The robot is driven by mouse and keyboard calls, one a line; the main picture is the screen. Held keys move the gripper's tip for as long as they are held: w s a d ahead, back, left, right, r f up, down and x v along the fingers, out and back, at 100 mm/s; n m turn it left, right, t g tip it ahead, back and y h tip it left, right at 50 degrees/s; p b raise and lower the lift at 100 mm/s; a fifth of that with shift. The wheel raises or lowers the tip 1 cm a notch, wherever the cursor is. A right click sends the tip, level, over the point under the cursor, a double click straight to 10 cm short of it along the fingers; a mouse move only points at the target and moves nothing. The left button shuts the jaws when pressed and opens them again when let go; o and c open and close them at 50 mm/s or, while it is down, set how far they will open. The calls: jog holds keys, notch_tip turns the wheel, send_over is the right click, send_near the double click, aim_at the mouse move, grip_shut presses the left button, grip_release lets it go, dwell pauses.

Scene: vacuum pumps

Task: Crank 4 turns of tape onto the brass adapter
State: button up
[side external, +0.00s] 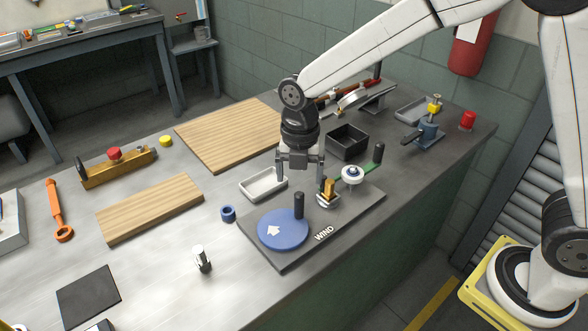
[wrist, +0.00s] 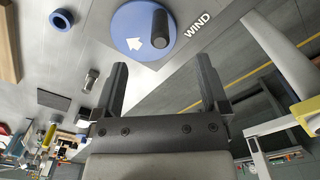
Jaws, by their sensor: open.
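A dark base plate marked WIND (side external: 285,258) carries a blue disc (side external: 275,232) with a white arrow and an upright black crank knob (side external: 299,205). A small brass-coloured piece, apparently the adapter (side external: 329,187), stands on the plate behind the knob, with white around its lower part. A white spool (side external: 352,174) sits beside it on a green arm with a black handle (side external: 378,153). My gripper (side external: 300,178) is open and empty, pointing down above the plate's back side. The wrist view shows the disc (wrist: 132,38) and knob (wrist: 160,28) beyond the open fingers (wrist: 163,75); the adapter is not visible there.
A white tray (side external: 246,190) and a black bin (side external: 348,156) stand close to the plate.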

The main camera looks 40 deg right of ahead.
aim_at(299, 203)
jog(key=shift+f, duration=4.3)
jog(key=shift+c, duration=0.6)
grip_shut()
